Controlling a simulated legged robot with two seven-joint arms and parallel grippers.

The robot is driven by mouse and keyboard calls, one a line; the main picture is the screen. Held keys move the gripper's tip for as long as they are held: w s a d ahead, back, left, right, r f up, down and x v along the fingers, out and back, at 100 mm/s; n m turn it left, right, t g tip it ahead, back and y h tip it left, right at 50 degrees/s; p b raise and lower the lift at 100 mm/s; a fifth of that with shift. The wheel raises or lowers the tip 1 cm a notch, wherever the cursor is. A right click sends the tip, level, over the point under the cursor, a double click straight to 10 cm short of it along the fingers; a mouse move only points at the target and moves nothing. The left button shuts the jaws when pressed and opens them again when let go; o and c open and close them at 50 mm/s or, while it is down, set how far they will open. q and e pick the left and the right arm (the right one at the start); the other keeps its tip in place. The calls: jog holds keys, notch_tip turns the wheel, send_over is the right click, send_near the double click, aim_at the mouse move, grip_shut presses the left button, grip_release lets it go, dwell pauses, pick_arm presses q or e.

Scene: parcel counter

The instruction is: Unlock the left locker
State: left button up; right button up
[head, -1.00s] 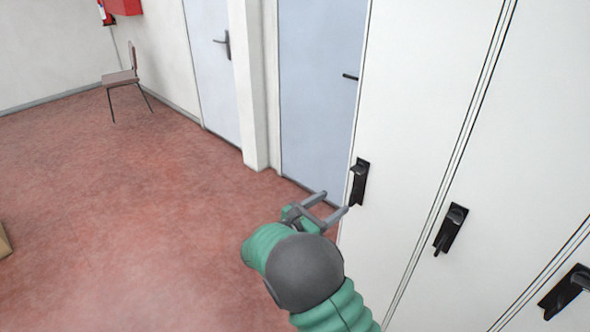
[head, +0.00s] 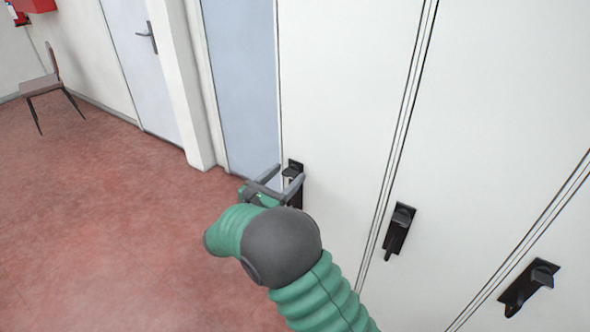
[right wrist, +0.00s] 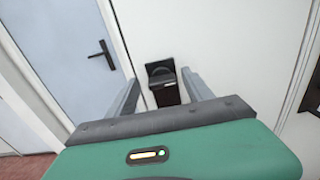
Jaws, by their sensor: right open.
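The left locker (head: 340,80) is a tall white door at the left end of the locker row. Its black latch handle (head: 294,167) sits near the door's left edge, partly hidden behind my gripper in the head view. My right gripper (head: 287,174) is open, with its fingers reaching toward this handle. In the right wrist view the black handle (right wrist: 163,84) shows between the two open fingers (right wrist: 165,95), and the fingers look to be on either side of it. I cannot tell whether they touch it. My left gripper is not in view.
Two more lockers to the right have black handles, the middle one (head: 399,230) and the right one (head: 529,287). A pale blue door (head: 240,75) stands just left of the lockers. A chair (head: 45,85) stands far left. The red floor (head: 110,220) between is clear.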

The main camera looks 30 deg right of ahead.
jog(key=shift+a+r, duration=0.15)
jog(key=shift+a, duration=0.2)
jog(key=shift+s, duration=0.1)
jog(key=shift+c, duration=0.3)
jog(key=shift+d, duration=0.1)
jog(key=shift+c, duration=1.1)
jog(key=shift+d, duration=0.45)
jog(key=c, duration=0.5)
jog(key=shift+c, duration=1.2)
grip_shut()
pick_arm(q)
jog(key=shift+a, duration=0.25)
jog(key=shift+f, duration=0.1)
pick_arm(e)
jog(key=shift+a, duration=0.1)
